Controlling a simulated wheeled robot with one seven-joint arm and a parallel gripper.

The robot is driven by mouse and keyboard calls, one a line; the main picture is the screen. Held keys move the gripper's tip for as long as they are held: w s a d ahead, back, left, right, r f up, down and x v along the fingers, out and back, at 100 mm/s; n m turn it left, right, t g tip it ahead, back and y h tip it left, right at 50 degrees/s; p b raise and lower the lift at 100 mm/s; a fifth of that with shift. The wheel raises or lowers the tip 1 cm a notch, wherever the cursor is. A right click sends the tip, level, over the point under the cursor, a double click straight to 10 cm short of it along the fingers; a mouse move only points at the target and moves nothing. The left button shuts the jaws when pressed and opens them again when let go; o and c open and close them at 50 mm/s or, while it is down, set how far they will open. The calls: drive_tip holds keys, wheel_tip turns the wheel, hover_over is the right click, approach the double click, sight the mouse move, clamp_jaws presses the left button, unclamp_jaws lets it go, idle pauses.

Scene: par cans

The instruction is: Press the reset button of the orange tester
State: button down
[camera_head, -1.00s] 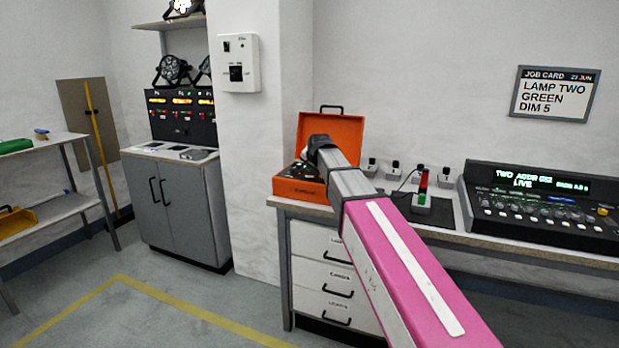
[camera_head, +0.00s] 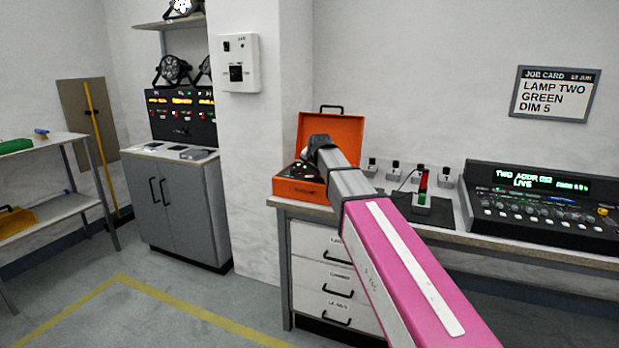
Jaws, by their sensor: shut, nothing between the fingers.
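The orange tester (camera_head: 300,188) is an open case on the left end of the bench, its orange lid (camera_head: 345,130) standing up at the back. Its dark panel (camera_head: 300,170) shows in part, with small pale marks. My pink and grey arm reaches from the lower right and covers the right part of the case. My gripper (camera_head: 305,156) is at the arm's far end, over the panel, shut and empty. Its fingertips are mostly hidden and very small here. I cannot make out the reset button, or whether the gripper touches the panel.
Several small sockets line the wall. A grey cabinet (camera_head: 180,215) stands left of the wall pillar. The floor at left is clear.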

sight(311, 176)
drive_tip(key=shift+f, duration=0.15)
idle(0.3)
drive_tip(key=shift+f, duration=0.25)
drive_tip(key=shift+f, duration=0.35)
idle(0.7)
idle(0.3)
drive_tip(key=shift+r, duration=0.75)
drive_tip(key=shift+r, duration=0.1)
drive_tip(key=shift+r, duration=2.4)
